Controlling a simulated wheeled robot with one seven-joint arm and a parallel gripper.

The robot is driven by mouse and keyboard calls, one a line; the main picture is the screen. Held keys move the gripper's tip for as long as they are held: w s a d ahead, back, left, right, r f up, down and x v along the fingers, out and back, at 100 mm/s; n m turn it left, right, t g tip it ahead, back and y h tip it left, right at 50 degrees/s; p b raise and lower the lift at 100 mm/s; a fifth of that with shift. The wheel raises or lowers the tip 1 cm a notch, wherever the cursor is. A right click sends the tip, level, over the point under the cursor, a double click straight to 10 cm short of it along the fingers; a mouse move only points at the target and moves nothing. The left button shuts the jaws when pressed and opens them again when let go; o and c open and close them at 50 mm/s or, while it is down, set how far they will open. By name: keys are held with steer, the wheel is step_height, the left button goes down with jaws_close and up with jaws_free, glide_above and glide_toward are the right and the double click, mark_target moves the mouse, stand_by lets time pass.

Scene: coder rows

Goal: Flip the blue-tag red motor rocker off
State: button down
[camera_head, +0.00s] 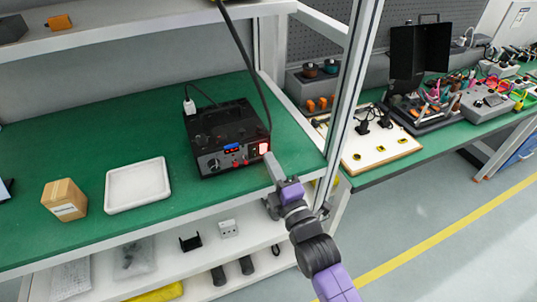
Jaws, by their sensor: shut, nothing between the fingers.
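A black box-shaped device (222,126) stands on the green bench top, its front panel facing the front edge. A small blue patch (232,149), perhaps a tag or display, is on the panel. A red rocker (263,147) glows at the panel's right end. Its tilt is too small to tell. My gripper (268,158) is shut and empty, its tip close to the panel just below and right of the red rocker. I cannot tell whether it touches.
A white tray (137,203) and a wooden block (64,200) lie to the left on the bench. A black cable hangs from above behind the device's right side. A metal upright (346,90) stands right of my gripper. The bench in front of the device is clear.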

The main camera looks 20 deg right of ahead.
steer(key=shift+w+r, duration=0.15)
steer(key=shift+w, duration=0.8)
steer(key=shift+r+p, duration=0.1)
steer(key=shift+p, duration=0.2)
